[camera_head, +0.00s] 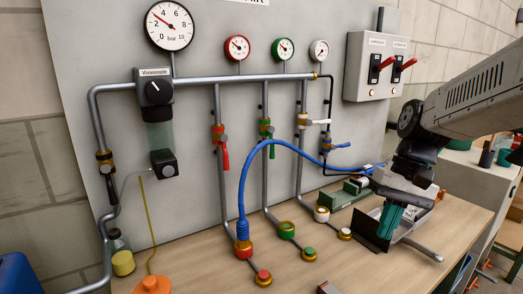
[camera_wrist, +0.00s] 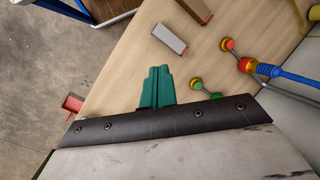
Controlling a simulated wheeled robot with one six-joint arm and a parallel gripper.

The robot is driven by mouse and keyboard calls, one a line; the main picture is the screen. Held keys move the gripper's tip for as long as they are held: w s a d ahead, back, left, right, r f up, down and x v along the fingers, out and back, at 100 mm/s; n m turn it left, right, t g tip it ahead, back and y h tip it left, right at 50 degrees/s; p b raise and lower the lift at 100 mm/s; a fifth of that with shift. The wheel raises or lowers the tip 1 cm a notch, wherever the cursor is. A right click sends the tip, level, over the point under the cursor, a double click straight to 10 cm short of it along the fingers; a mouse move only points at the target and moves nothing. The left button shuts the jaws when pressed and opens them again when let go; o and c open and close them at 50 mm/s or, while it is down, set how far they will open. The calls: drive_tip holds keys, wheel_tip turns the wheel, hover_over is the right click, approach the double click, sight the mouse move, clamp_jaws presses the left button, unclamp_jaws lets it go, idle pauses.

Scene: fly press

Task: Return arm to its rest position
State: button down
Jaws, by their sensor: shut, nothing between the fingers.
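My gripper (camera_head: 389,220) has teal fingers and points down over the right part of the wooden bench (camera_head: 330,262). In the wrist view its fingers (camera_wrist: 157,84) lie side by side, shut with nothing between them. My arm reaches in from the right edge of the head view. A dark plate and a grey metal tray (camera_head: 425,247) are close behind and beside the fingers; I cannot tell whether they touch.
A panel with gauges, pipes and valves stands behind. The bench front is mostly clear.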

drive_tip(key=s+d+n+t+h, duration=0.1)
drive_tip(key=s+d+t+h, duration=0.1)
drive_tip(key=s, duration=1.5)
drive_tip(key=shift+s+r+t+h, duration=0.25)
drive_tip(key=shift+t+h, duration=0.35)
drive_tip(key=shift+t, duration=0.2)
